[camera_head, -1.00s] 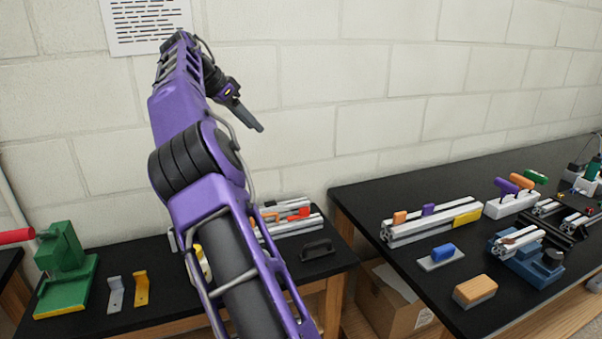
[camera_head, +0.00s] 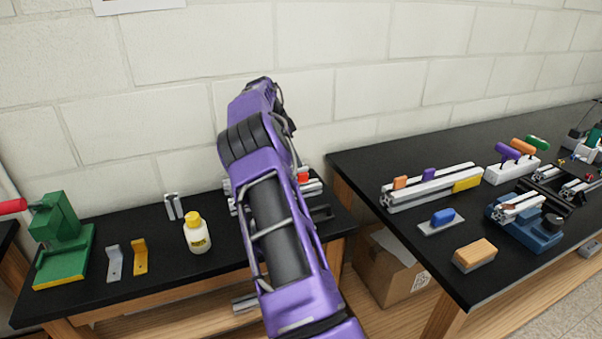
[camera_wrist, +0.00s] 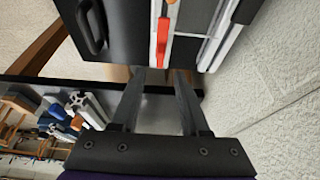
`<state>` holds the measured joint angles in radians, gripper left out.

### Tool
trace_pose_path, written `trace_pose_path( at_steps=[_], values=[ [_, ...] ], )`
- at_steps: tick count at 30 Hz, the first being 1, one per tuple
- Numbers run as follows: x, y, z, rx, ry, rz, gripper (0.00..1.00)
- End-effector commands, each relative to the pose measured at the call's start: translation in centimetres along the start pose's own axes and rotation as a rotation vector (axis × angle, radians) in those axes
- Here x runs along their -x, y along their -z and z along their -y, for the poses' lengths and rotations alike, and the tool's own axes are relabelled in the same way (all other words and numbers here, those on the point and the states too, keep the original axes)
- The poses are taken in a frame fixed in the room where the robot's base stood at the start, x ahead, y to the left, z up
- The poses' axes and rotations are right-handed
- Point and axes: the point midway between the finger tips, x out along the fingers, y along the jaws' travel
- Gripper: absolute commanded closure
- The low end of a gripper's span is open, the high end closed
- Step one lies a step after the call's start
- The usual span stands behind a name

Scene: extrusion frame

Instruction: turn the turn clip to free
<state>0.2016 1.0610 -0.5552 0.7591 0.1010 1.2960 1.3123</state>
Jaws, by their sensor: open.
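A red-orange piece that looks like the turn clip (camera_wrist: 162,40) lies along a pale aluminium extrusion (camera_wrist: 209,52) in the wrist view. In the head view, a bit of red (camera_head: 303,177) shows on the extrusion at the back of the left table, just right of my arm. My gripper (camera_wrist: 159,76) is open and empty, its two dark fingers apart and pointing toward the red-orange piece. I cannot tell the height gap. In the head view my gripper is hidden behind my purple arm, which also hides most of the extrusion.
A black handle (camera_wrist: 92,25) is beside the extrusion. The left table also holds a yellow-capped bottle (camera_head: 197,234), two angle brackets (camera_head: 140,257) and a green fixture (camera_head: 64,245). The wall (camera_wrist: 285,90) is close behind. The right table (camera_head: 425,270) carries several parts.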

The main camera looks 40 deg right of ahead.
Motion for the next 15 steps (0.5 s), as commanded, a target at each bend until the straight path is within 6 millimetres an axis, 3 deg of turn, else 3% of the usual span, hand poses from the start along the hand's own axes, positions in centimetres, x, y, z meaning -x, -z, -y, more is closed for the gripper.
trace_pose_path(
  at_steps=[1,6,15],
  values=[
    [-1.3,-0.1,-0.1,0.0,-0.003,0.0,0.55],
    [-4.2,0.0,-0.1,0.0,-0.003,0.0,0.55],
    [-6.2,0.0,0.0,0.0,0.0,0.0,0.55]
  ],
)
